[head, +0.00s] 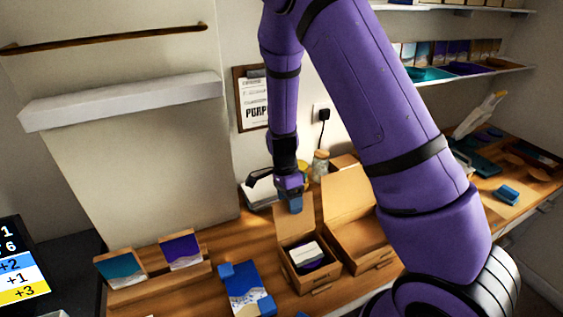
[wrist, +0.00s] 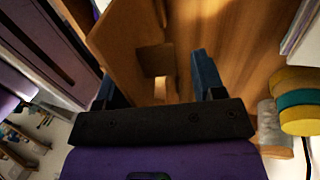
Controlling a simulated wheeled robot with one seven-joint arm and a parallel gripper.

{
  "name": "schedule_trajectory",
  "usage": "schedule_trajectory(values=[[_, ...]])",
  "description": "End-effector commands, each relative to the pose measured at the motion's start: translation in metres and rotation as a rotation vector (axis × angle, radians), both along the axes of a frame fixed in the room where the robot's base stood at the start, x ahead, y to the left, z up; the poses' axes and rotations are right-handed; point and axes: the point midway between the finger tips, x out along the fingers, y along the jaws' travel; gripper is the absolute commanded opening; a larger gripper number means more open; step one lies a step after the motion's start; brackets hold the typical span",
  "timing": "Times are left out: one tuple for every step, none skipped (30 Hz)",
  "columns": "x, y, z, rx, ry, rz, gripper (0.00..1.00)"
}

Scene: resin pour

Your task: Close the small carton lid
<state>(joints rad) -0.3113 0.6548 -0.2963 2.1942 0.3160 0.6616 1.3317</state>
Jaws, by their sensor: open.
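The small carton (head: 310,278) stands on the wooden bench, with a dark item and a white label inside. Its lid (head: 289,228) stands up open at the back edge. My gripper (head: 292,204) is open, pointing down at the top of that lid; I cannot tell if it touches. In the wrist view my gripper (wrist: 156,82) has its two blue fingers apart, with a brown cardboard panel (wrist: 125,35) reaching in front of and between them. This panel appears to be the lid.
A larger open carton (head: 352,205) stands close on the right, partly behind my arm. Yellow and teal rolls (wrist: 297,98) are at the right in the wrist view.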

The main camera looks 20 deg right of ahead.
Motion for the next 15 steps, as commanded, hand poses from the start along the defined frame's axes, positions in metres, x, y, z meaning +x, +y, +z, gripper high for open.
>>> schedule_trajectory(values=[[0.003, 0.0, 0.007, 0.001, -0.004, 0.001, 0.63], [0.004, 0.0, 0.01, 0.001, -0.005, 0.001, 0.63], [0.005, 0.001, 0.014, 0.001, -0.006, 0.002, 0.63], [0.006, 0.001, 0.017, 0.002, -0.005, 0.002, 0.63], [0.008, 0.001, 0.02, 0.002, -0.005, 0.002, 0.63], [0.009, 0.001, 0.025, 0.002, -0.007, 0.002, 0.63], [0.011, 0.001, 0.029, 0.001, -0.007, 0.001, 0.63], [0.012, 0.001, 0.032, 0.001, -0.006, 0.001, 0.63], [0.014, 0.0, 0.038, 0.001, -0.007, 0.0, 0.63], [0.015, 0.0, 0.043, 0.001, -0.007, 0.0, 0.63], [0.016, 0.0, 0.047, 0.001, -0.006, 0.001, 0.63], [0.019, 0.001, 0.053, 0.001, -0.008, 0.001, 0.63], [0.02, 0.001, 0.058, 0.002, -0.007, 0.002, 0.63], [0.022, 0.001, 0.062, 0.002, -0.008, 0.002, 0.63], [0.024, 0.001, 0.068, 0.002, -0.007, 0.002, 0.63]])
